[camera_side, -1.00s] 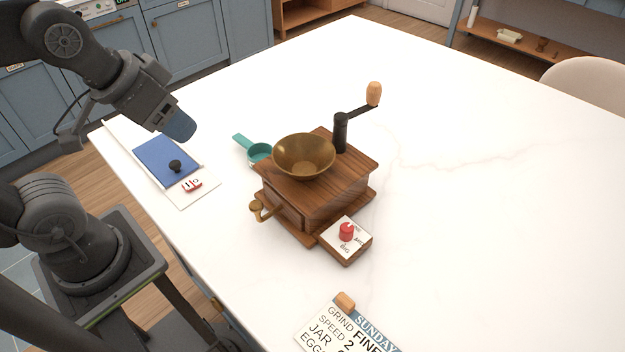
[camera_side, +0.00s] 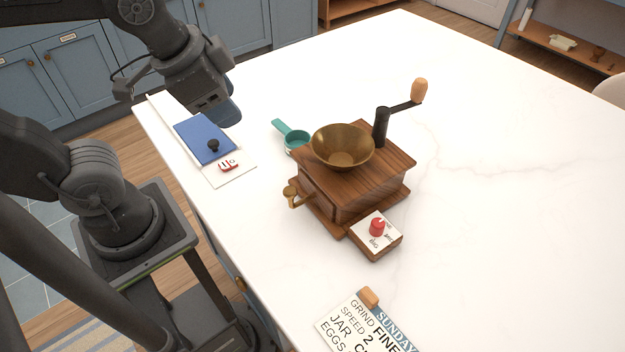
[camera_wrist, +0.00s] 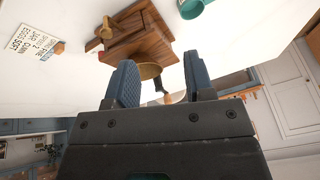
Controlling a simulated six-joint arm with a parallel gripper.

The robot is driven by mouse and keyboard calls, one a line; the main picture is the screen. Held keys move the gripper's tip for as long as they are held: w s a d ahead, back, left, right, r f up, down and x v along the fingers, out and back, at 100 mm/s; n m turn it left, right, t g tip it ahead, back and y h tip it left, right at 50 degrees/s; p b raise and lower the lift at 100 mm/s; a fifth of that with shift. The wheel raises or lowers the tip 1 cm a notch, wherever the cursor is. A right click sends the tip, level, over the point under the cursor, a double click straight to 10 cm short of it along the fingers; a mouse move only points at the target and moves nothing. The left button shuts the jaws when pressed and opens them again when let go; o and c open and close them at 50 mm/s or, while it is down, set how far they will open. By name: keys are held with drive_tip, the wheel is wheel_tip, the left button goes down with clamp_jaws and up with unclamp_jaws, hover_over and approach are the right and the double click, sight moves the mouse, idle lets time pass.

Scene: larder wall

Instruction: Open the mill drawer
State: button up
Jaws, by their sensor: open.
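The wooden mill (camera_side: 375,183) stands on the white table with a brass bowl (camera_side: 343,147) on top and a crank with a wooden knob. A brass handle (camera_side: 292,196) sticks out low on its left side; the drawer itself is hard to make out, and I cannot tell how far it is in. In the wrist view the mill (camera_wrist: 140,42) and brass handle (camera_wrist: 104,30) lie beyond the fingers. My gripper (camera_side: 228,108) has blue fingers and is up left of the mill, apart from it. In the wrist view my gripper (camera_wrist: 160,82) is open with nothing held.
A small block with a red dial (camera_side: 377,228) sits at the mill's front corner. A teal scoop (camera_side: 295,139) lies behind left. A blue pad with a black knob (camera_side: 205,138) lies near the left table edge. A recipe card (camera_side: 362,325) is in front. The right of the table is clear.

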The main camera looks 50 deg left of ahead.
drive_tip(key=d+m+g+y, duration=0.1)
drive_tip(key=d+m+g, duration=0.1)
drive_tip(key=d+m, duration=0.8)
drive_tip(key=m+y, duration=0.2)
drive_tip(key=m, duration=1.2)
approach(289, 190)
drive_tip(key=shift+t, duration=0.3)
drive_tip(key=x, duration=0.9)
drive_tip(key=shift+s+f, duration=0.15)
drive_tip(key=shift+f, duration=0.05)
clamp_jaws()
